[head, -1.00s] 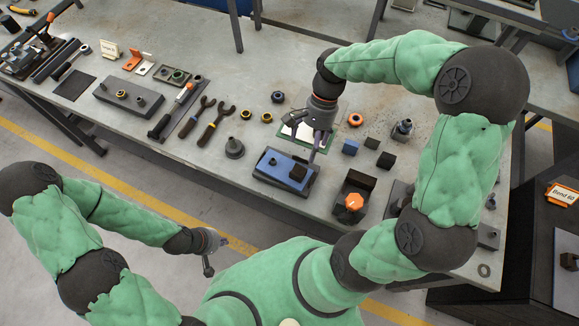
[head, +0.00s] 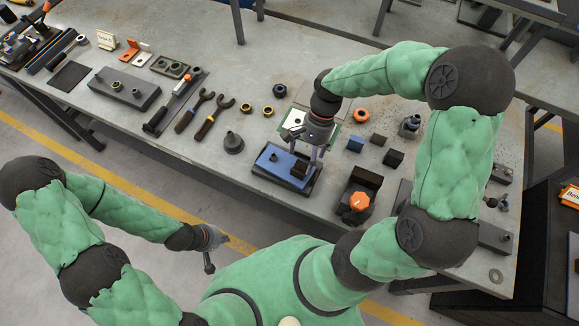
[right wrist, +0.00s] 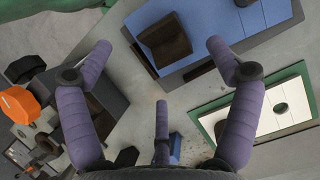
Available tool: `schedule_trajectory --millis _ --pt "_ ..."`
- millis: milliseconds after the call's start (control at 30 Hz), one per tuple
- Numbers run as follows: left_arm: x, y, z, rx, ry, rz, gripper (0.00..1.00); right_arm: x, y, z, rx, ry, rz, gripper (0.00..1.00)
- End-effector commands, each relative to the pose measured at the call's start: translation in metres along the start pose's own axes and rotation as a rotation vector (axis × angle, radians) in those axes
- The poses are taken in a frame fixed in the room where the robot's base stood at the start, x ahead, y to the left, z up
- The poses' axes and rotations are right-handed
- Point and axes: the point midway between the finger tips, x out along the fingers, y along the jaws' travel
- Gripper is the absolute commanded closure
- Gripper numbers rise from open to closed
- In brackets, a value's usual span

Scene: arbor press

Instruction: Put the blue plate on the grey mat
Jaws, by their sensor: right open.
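The blue plate (head: 271,168) lies on a dark base near the table's front edge, with a small dark peg and a dark block (head: 299,169) on it. The plate (right wrist: 208,35) and block (right wrist: 165,42) also show in the right wrist view. My right gripper (head: 307,157) is open above the plate's right part; in its wrist view its fingertips (right wrist: 160,55) stand either side of the block, apparently holding nothing. A dark grey square mat (head: 70,77) lies bare at the table's left. My left gripper (head: 210,248) hangs off the table's front; its jaws are unclear.
A green-edged white board (head: 328,132) lies just behind the plate. A dark fixture with an orange knob (head: 359,201) stands to its right.

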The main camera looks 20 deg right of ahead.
Motion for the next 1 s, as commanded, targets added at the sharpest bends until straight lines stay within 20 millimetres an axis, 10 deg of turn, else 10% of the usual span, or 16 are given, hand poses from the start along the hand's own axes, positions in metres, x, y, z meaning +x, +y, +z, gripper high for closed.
schedule_trajectory --millis 567,900,1000 --pt "0.011 -0.004 0.0 0.0 0.0 0.0 1.0 0.042 0.0 -0.006 0.0 -0.001 0.0 0.1" --pt "0.011 -0.004 0.0 0.0 0.0 0.0 1.0 0.043 0.0 -0.005 -0.001 -0.005 0.003 0.99" --pt "0.011 -0.004 0.0 0.0 0.0 0.0 1.0 0.044 0.001 -0.004 0.0 -0.006 0.004 0.99"
